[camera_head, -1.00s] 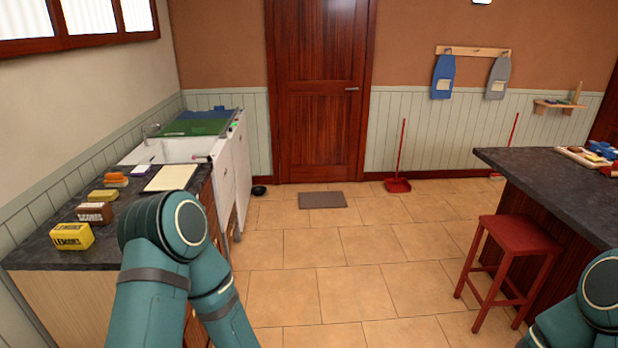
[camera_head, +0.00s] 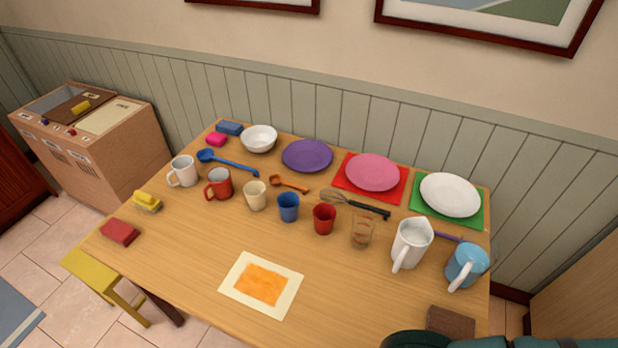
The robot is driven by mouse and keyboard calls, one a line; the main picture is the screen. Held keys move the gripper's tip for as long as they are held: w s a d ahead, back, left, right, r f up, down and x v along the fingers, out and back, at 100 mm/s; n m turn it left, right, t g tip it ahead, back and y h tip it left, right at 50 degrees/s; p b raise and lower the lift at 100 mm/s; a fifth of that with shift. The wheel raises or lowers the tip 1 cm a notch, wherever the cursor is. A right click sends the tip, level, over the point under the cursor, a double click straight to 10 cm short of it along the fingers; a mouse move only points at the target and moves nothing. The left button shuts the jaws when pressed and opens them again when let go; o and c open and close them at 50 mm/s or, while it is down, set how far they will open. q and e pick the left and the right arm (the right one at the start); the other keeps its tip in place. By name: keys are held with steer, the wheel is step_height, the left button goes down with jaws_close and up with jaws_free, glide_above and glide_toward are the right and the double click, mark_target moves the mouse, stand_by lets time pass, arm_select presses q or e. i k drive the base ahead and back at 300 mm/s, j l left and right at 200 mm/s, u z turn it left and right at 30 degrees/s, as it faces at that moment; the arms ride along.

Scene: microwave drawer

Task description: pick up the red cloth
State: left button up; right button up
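A small red folded piece (camera_head: 119,232), which looks like the red cloth, lies near the left edge of the wooden table (camera_head: 200,250). A flat red mat (camera_head: 349,180) lies farther back on the table, under a pink plate (camera_head: 372,172). I cannot tell for certain that either is cloth. Neither of my grippers is in view. Only a dark teal part of my own arm shows at the bottom right edge, far from the red folded piece.
A yellow-topped brush or sponge (camera_head: 147,201) lies behind the red piece. Mugs, cups, plates and two pitchers crowd the back and right. A picture sheet (camera_head: 261,284) lies at the front. A yellow stool (camera_head: 90,270) stands by the left edge. The left middle of the tabletop is clear.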

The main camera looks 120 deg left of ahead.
mark_target(118, 230)
steer(key=l+u, duration=0.15)
steer(key=u, duration=0.3)
steer(key=l+u, duration=0.1)
steer(key=u, duration=0.35)
steer(key=l+u, duration=0.1)
steer(key=u, duration=0.35)
steer(key=k+u, duration=0.1)
steer(key=u, duration=1.45)
steer(key=i+u, duration=0.1)
steer(key=u, duration=0.8)
steer(key=i+l+u, duration=0.1)
steer(key=u, duration=0.8)
steer(key=i+l+u, duration=0.1)
steer(key=u, duration=0.35)
steer(key=l+u, duration=0.2)
steer(key=u, duration=0.25)
